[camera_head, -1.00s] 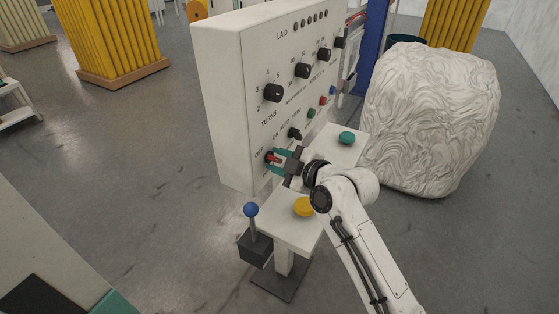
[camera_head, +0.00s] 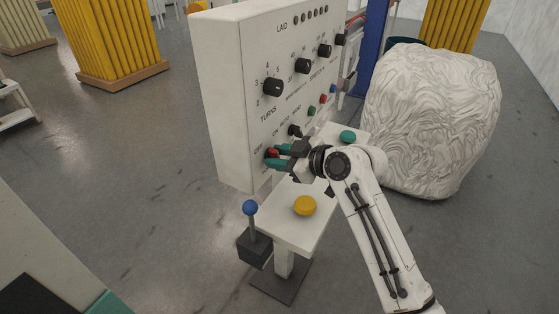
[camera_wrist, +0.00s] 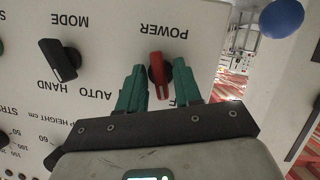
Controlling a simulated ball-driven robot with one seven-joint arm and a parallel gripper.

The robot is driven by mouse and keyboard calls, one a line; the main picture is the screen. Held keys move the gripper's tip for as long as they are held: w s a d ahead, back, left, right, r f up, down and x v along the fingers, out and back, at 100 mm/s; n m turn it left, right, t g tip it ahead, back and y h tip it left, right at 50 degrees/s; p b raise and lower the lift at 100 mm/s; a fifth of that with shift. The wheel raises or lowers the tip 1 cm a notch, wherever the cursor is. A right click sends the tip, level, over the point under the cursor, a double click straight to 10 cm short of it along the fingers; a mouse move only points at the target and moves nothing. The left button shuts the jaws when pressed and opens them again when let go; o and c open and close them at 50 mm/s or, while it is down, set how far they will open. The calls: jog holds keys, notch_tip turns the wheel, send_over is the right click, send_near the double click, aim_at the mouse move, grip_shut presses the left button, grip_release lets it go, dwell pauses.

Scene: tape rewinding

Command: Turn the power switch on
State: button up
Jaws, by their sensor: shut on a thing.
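The red power switch (camera_head: 272,153) is a small knob low on the near end of the white control panel (camera_head: 236,95). In the wrist view the red power switch (camera_wrist: 158,72) sits by the upside-down POWER label, its handle pointing down the picture. My gripper (camera_head: 279,155) has teal fingers at the panel face. In the wrist view my gripper (camera_wrist: 159,85) has one finger on each side of the red handle and is shut on it. Part of the OFF lettering shows beside the right finger; the ON mark is hidden there.
A black MODE knob (camera_wrist: 58,60) is beside the switch. A white stand (camera_head: 285,232) with a yellow button (camera_head: 304,205) and a teal button (camera_head: 348,137) is below my arm. A blue-topped lever (camera_head: 250,208) stands at its near side. A large white wrinkled bulk (camera_head: 432,120) is at right.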

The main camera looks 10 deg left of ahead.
jog(key=m+g+b, duration=0.1)
jog(key=m, duration=0.1)
jog(key=m+g+y, duration=0.1)
jog(key=m+g, duration=0.1)
jog(key=shift+w+f+b, duration=0.1)
jog(key=shift+w+b, duration=0.1)
jog(key=shift+b, duration=0.15)
jog(key=m+g+b, duration=0.1)
jog(key=m, duration=0.1)
jog(key=m+g+y, duration=0.1)
jog(key=m, duration=0.1)
jog(key=shift+w+d+m+y+b, duration=0.1)
jog(key=shift+d+m+y+b, duration=0.05)
jog(key=shift+m+y+b, duration=0.2)
dwell(0.4)
jog(key=o, duration=0.7)
jog(key=b+v, duration=0.1)
jog(key=v, duration=1)
jog(key=shift+w+b, duration=0.15)
jog(key=shift+b, duration=0.25)
jog(key=shift+f, duration=0.15)
